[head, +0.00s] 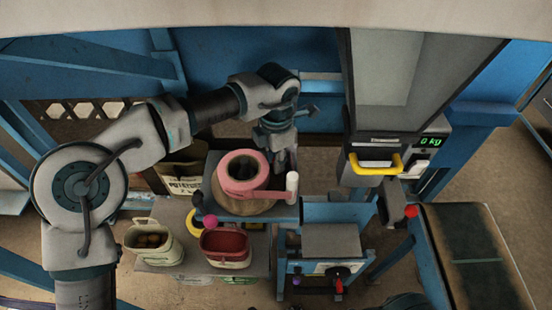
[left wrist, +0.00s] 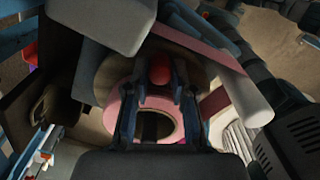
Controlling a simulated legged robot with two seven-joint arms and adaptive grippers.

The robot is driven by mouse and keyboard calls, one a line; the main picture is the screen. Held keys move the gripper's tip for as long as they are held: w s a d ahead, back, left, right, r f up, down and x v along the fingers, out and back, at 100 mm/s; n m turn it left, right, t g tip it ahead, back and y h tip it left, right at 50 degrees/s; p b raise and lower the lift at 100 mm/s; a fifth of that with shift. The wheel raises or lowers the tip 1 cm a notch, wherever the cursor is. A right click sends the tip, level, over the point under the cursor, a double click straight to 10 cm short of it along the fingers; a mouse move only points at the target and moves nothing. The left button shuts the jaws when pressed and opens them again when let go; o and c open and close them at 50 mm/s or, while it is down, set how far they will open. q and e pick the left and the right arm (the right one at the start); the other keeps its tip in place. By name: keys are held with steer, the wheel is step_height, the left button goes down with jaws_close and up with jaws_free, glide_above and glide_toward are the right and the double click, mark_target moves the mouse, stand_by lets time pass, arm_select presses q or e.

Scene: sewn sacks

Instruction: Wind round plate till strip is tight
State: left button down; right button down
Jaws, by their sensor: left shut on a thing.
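A pink roll of strip (head: 243,171) lies on a brown round plate (head: 240,206) on the blue stand; the roll also shows in the left wrist view (left wrist: 113,108). A pink strip (head: 268,194) runs from the roll to a white roller (head: 292,186). My left gripper (head: 287,165) is at the right back edge of the plate. In the left wrist view its fingers (left wrist: 161,92) are shut on a red knob (left wrist: 160,68) beside the roll. The gripper hides this knob in the head view. My right gripper is not in view.
A magenta ball (head: 210,222) sits at the stand's front left. Below are a pale basket (head: 148,256) with brown items and a red-lined basket (head: 226,262). A scale with a yellow handle (head: 376,164) reads 0 kg on the right. A dark conveyor (head: 475,260) lies farther right.

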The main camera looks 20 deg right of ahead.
arm_select(q)
steer(key=shift+w+n, duration=0.6)
steer(key=shift+n, duration=0.4)
steer(key=c, duration=1.1)
jaws_free()
steer(key=shift+o, duration=0.7)
steer(key=shift+w+d, duration=0.2)
steer(key=shift+d, duration=0.05)
step_height(320, 180, up, 12)
steer(key=shift+d+f, duration=0.15)
steer(key=shift+d, duration=0.05)
steer(key=shift+a, duration=0.15)
